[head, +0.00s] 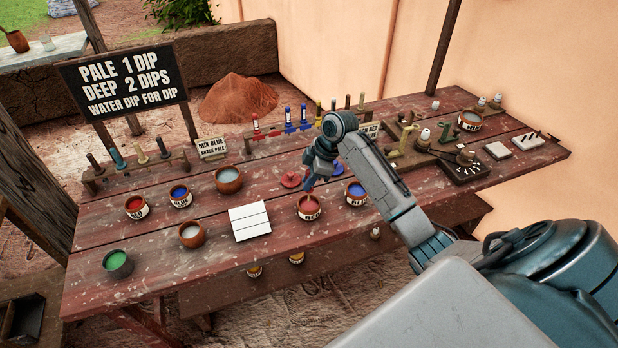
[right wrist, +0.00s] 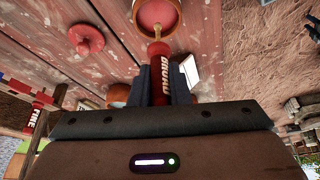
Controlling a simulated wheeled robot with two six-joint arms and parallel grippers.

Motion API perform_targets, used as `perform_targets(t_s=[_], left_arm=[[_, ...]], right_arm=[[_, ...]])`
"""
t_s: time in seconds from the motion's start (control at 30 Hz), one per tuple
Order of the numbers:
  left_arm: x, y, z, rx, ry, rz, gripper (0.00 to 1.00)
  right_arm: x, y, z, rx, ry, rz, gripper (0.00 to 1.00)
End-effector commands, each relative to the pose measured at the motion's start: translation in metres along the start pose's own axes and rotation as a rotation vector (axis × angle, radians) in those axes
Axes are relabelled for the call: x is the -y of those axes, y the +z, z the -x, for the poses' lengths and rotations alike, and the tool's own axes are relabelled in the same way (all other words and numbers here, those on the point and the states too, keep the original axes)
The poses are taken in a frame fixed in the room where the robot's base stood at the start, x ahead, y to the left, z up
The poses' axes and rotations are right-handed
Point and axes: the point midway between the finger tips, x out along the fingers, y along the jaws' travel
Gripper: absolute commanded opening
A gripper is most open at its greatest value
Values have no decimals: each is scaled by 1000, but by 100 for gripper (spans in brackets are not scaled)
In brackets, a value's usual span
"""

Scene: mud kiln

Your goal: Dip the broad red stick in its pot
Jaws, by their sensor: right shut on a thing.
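My right gripper (head: 311,182) is shut on the broad red stick, whose red handle reads BROAD in the right wrist view (right wrist: 159,75). The stick points down at the red pot (head: 308,208), a clay pot of red paint with a white label. In the right wrist view the stick's pale tip overlaps the opening of that pot (right wrist: 157,12). I cannot tell whether the tip touches the paint. A round red lid (head: 290,180) lies just behind the pot; it also shows in the right wrist view (right wrist: 87,38). My left gripper is not in view.
A blue pot (head: 356,194) stands close right of the red pot. A white tile (head: 250,222) lies to its left. Another red pot (head: 136,208), a bowl of pale liquid (head: 229,180) and a green pot (head: 117,263) stand farther left. A stick rack stands behind.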

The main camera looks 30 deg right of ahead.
Motion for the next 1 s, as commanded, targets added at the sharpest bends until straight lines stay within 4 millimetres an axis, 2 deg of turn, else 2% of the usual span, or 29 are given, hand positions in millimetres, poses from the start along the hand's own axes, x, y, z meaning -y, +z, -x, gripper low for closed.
perform_targets(t_s=[0.63, 1.0], left_arm=[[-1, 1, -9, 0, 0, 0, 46], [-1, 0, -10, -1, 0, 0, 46]], right_arm=[[0, 11, -25, 1, 0, -1, 0], [0, 11, -27, 0, 1, 0, 0]])
